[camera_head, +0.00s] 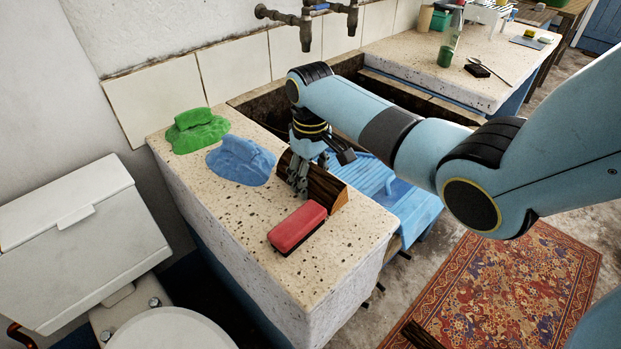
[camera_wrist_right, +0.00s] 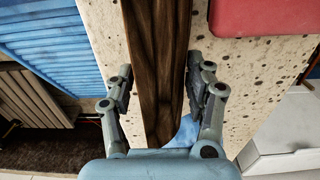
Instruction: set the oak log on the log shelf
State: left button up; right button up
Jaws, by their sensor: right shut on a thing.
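The oak log (camera_head: 326,187) is dark brown with rough bark and a pale cut end. It is at the speckled stone counter (camera_head: 240,215), beside a red block; I cannot tell whether it rests on the stone or hangs just above it. My right gripper (camera_head: 300,178) points down and is shut on the log. In the right wrist view the log (camera_wrist_right: 158,60) runs lengthwise between the fingers of the right gripper (camera_wrist_right: 160,88). I cannot make out for certain which thing is the log shelf. My left gripper is not in view.
The red block (camera_head: 297,226), a blue lump (camera_head: 241,160) and a green lump (camera_head: 196,130) lie on the counter. A blue ribbed board (camera_head: 408,205) slopes behind the log. A toilet (camera_head: 165,325) stands at the left. A patterned rug (camera_head: 510,290) covers the floor at right.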

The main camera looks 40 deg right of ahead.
jog(key=shift+f, duration=0.2)
jog(key=o, duration=1.6)
jog(key=shift+f, duration=0.1)
jog(key=shift+c, duration=0.2)
